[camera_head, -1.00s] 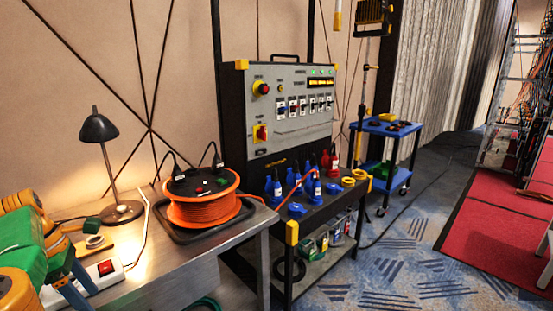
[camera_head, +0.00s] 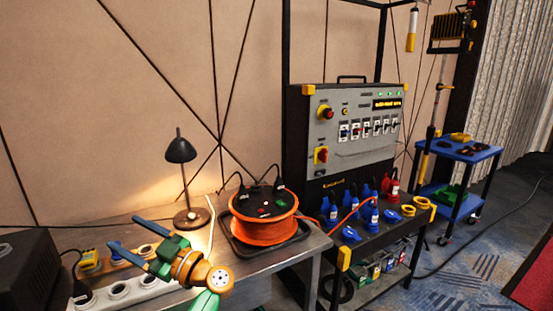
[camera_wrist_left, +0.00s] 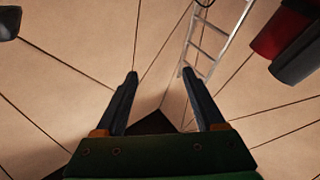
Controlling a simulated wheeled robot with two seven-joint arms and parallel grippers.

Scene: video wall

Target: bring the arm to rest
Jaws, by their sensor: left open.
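My left gripper (camera_head: 125,233) is green with dark blue fingers and an orange-yellow wrist. It comes in at the lower left of the head view, over or in front of the metal bench (camera_head: 288,260), with its fingers pointing left. Its exact height above the bench is hard to tell. In the left wrist view the two fingers (camera_wrist_left: 160,74) stand apart with nothing between them, against a beige panelled wall (camera_wrist_left: 75,50). My right gripper is not in view.
An orange cable reel (camera_head: 265,230) and a desk lamp (camera_head: 181,150) stand on the bench near the gripper. A white power strip (camera_head: 120,290) lies close by it. A control panel (camera_head: 350,125) stands to the right. A ladder (camera_wrist_left: 212,40) shows in the wrist view.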

